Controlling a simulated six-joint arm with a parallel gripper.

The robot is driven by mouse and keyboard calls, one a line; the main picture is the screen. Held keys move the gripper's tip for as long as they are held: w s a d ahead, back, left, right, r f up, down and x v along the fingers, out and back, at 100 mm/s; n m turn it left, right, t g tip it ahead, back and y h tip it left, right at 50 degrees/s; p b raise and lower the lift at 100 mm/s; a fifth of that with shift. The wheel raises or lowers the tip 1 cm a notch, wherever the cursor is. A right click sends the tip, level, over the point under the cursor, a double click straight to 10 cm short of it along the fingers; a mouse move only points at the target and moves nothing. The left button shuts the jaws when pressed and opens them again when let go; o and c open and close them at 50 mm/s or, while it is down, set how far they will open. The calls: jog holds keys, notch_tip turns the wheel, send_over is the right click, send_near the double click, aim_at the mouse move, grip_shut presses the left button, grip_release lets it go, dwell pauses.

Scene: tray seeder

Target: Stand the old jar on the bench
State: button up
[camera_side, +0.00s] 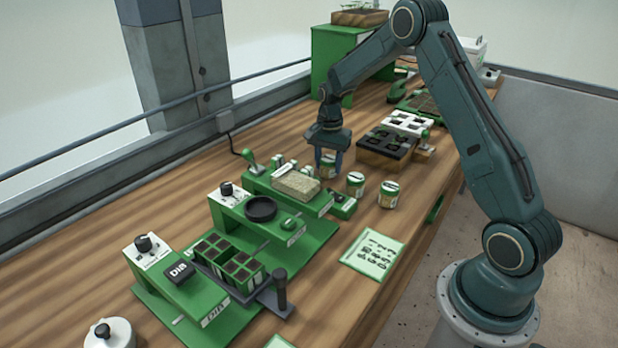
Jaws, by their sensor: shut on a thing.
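My gripper (328,162) points down over the middle of the wooden bench (310,245). It is shut on a small jar (328,170) with a pale label, held upright between the fingers. The fingers and palm hide part of this jar's top and sides. I cannot tell whether its base touches the bench. Two similar jars stand on the bench just to the right: a nearer one (389,194) and another (355,184) between it and my gripper. Which jar is the old one cannot be read from here.
A green seeder station (270,240) with a pot tray (228,268) lies at front left. A tan block (296,185) sits on a green unit left of the jars. A dark cell tray (386,148) stands behind. A printed green card (372,254) lies in front, with bare bench around it.

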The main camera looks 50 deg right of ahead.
aim_at(328, 158)
jog(key=shift+f, duration=0.2)
jog(key=o, duration=1)
notch_tip(328, 158, up, 12)
jog(key=shift+r, duration=0.15)
dwell(0.8)
